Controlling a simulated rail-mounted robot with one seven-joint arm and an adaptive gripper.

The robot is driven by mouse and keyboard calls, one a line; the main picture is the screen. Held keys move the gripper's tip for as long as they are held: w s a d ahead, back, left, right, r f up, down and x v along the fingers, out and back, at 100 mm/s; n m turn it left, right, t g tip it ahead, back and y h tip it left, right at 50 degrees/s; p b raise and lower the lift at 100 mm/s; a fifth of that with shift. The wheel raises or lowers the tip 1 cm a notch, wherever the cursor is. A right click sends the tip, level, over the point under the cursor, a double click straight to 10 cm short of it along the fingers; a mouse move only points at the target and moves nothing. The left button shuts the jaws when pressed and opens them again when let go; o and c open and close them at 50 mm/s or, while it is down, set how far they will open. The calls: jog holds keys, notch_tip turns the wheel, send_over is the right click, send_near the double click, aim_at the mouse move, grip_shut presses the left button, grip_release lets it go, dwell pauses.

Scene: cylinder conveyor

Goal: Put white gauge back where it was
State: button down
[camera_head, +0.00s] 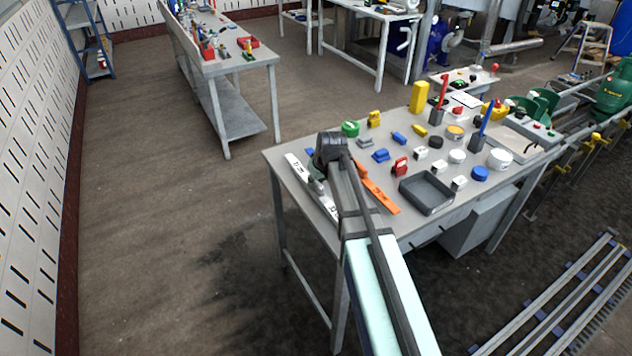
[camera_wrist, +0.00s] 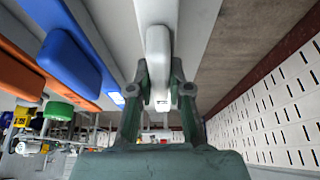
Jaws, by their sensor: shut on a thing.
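The white gauge (camera_head: 299,168) is a long flat bar with dark markings, at the left edge of the near table in the head view. In the wrist view its raised white grip (camera_wrist: 158,50) lies between my fingers. My gripper (camera_wrist: 160,85) is shut on this grip; it also shows in the head view (camera_head: 318,186), over the middle of the bar. The arm and gripper hide part of the gauge. I cannot tell whether the bar touches the tabletop or hangs just above it.
An orange gauge (camera_head: 378,190) lies to the right, and a blue gauge (camera_wrist: 70,62) lies between it and the white one. A dark tray (camera_head: 428,207), a green cylinder (camera_head: 350,128) and several small parts occupy the table (camera_head: 405,232). Open floor lies left.

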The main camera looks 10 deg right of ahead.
jog(key=shift+f, duration=0.15)
jog(key=c, duration=1.1)
grip_release()
jog(key=b+v, duration=0.1)
jog(key=v, duration=1.1)
jog(key=shift+r+b, duration=0.25)
jog(key=shift+b, duration=0.05)
jog(key=shift+a, duration=0.1)
